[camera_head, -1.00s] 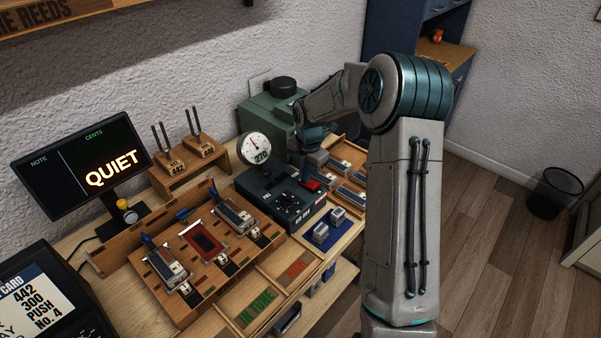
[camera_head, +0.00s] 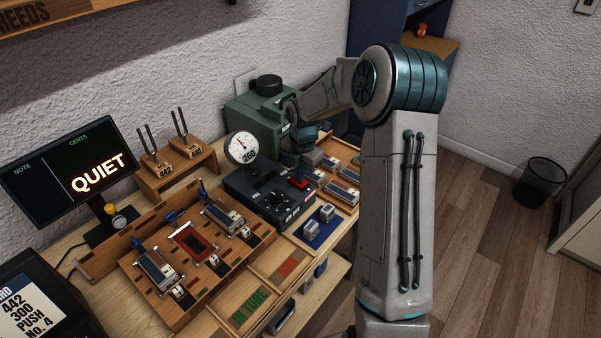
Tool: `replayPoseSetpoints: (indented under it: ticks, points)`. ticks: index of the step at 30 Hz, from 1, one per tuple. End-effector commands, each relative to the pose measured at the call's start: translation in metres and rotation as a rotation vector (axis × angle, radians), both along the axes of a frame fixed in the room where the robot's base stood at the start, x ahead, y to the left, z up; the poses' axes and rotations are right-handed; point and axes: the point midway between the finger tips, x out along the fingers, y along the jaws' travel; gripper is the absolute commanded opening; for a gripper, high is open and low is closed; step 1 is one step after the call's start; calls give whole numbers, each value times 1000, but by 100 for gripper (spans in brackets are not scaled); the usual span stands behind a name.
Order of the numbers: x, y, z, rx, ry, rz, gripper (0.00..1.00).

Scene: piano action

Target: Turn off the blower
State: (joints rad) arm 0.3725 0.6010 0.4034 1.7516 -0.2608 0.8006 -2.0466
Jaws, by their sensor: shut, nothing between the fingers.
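The blower looks to be the green box (camera_head: 250,115) with a black round cap at the back of the bench. In front of it stands a dark control box (camera_head: 262,203) with a dial knob (camera_head: 272,198), a round white gauge (camera_head: 241,148) and a red switch (camera_head: 300,176) on its right part. The switch paddle looks raised at an angle. My gripper (camera_head: 291,159) points down just behind the switch, beside the green box. It is shut and empty. Its fingertips are small and partly hidden, so I cannot tell whether they touch anything.
A wooden rack (camera_head: 200,290) with several reed blocks lies left of the control box. A blue mat (camera_head: 322,232) with small metal blocks is in front, a tray (camera_head: 350,160) of blocks to the right. Tuning forks (camera_head: 150,140) and a QUIET screen (camera_head: 70,170) stand left.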

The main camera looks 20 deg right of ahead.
Motion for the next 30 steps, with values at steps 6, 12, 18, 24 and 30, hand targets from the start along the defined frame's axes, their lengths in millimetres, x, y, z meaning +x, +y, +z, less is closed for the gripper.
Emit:
replayPoseSetpoints:
  ticks: [6, 12, 18, 24, 30]
  points:
    - [-1, 0, 34, -1, -2, 3, 0]
    - [-4, -3, 70, -2, -8, 2, 0]
    - [-8, -6, 110, -1, -6, 2, 0]
    - [-10, -6, 132, -1, -3, 4, 0]
    - [-11, -6, 136, 0, -2, 5, 0]
